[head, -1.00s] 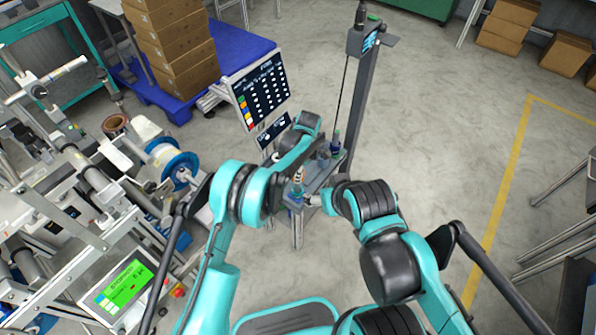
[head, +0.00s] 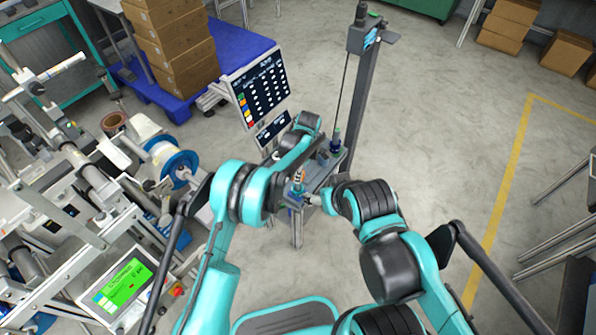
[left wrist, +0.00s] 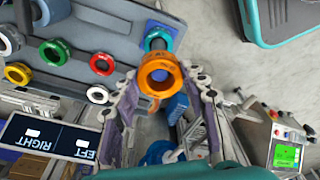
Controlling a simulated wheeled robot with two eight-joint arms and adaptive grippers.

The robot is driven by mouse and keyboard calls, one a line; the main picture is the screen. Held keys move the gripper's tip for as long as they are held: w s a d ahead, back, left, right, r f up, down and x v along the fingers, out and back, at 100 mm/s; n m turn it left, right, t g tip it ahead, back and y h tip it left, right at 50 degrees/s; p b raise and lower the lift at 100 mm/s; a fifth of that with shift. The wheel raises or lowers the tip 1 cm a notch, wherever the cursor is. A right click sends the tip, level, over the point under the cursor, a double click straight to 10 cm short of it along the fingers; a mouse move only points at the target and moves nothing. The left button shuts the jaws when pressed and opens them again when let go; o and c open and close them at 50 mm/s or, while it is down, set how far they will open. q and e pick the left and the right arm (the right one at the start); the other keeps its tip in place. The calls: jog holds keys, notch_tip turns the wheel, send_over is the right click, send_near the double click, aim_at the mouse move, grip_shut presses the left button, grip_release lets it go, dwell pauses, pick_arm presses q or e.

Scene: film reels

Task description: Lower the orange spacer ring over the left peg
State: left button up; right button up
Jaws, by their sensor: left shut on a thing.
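The orange spacer ring (left wrist: 160,75) is in my left gripper (left wrist: 163,88), which is shut on it with one finger at each side. In the head view this peg appears at the front of the stand (head: 326,172). The fingers of my left gripper are too small to make out there. My right gripper (head: 312,200) is beside the front peg; its fingers are unclear.
Green (left wrist: 55,52), red (left wrist: 102,63), white (left wrist: 97,94) and yellow (left wrist: 18,72) rings sit on the grey rack. Another blue-based peg (head: 335,142) stands at the stand's far end. A sign reads LEFT and RIGHT (left wrist: 48,138). A tall column (head: 366,100) rises behind.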

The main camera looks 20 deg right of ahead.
pick_arm(q)
jog(key=shift+f, duration=0.2)
jog(key=shift+f+b, duration=0.75)
jog(key=shift+f, duration=0.05)
jog(key=shift+f, duration=0.15)
jog(key=shift+f+b, duration=0.9)
jog(key=shift+f, duration=0.2)
jog(key=o, duration=1.3)
jog(key=shift+r, duration=0.1)
jog(key=r, duration=0.4)
jog(key=d+r, duration=0.1)
jog(key=r, duration=0.6)
jog(key=shift+s+d+r, duration=0.2)
jog(key=shift+s+r, duration=0.05)
jog(key=shift+r, duration=0.15)
